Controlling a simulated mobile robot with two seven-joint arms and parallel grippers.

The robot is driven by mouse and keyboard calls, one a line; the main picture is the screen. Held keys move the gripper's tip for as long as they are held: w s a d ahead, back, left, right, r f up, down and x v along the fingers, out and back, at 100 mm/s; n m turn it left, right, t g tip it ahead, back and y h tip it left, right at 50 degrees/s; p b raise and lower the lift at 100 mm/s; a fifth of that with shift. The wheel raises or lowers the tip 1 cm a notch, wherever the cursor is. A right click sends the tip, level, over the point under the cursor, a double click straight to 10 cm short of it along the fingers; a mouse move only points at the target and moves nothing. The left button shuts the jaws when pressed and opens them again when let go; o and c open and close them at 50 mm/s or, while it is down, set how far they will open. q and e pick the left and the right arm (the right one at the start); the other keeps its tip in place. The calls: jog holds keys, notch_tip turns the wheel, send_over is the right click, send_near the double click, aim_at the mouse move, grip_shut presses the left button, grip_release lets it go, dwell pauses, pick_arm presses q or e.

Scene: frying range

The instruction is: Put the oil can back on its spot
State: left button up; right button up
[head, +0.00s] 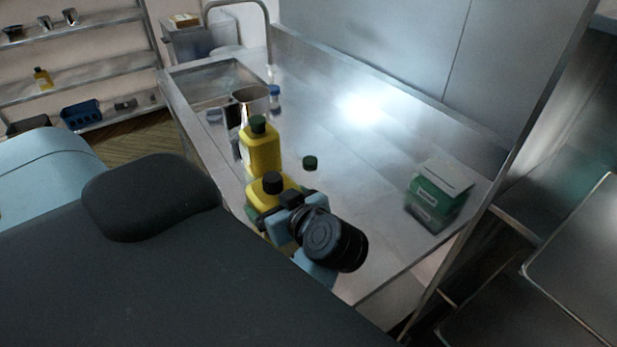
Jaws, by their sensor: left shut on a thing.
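A yellow can with a black cap (265,192), which looks like the oil can, is at my left gripper (277,214) near the counter's left edge. The gripper is shut on it. My wrist hides much of its lower part. A second yellow bottle with a dark green cap (262,152) stands upright just behind it. I cannot tell whether the held can touches the counter. My right gripper is not in view.
The steel counter (350,150) is mostly bare in the middle. A small dark green cap-like thing (310,163) is on it. A green and white box (440,188) stands at the right. A metal cup (251,101) and a sink (208,84) are at the back left.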

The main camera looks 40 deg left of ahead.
pick_arm(q)
jog(key=w+f, duration=0.1)
jog(key=w, duration=0.1)
jog(key=w+d+f, duration=0.1)
jog(key=w, duration=0.2)
jog(key=w+f, duration=0.1)
jog(key=w, duration=0.2)
jog(key=shift+d+f, duration=0.1)
jog(key=shift+d, duration=0.05)
jog(key=shift+f, duration=0.3)
jog(key=shift+f, duration=0.1)
jog(key=o, duration=1.1)
jog(key=shift+f, duration=0.1)
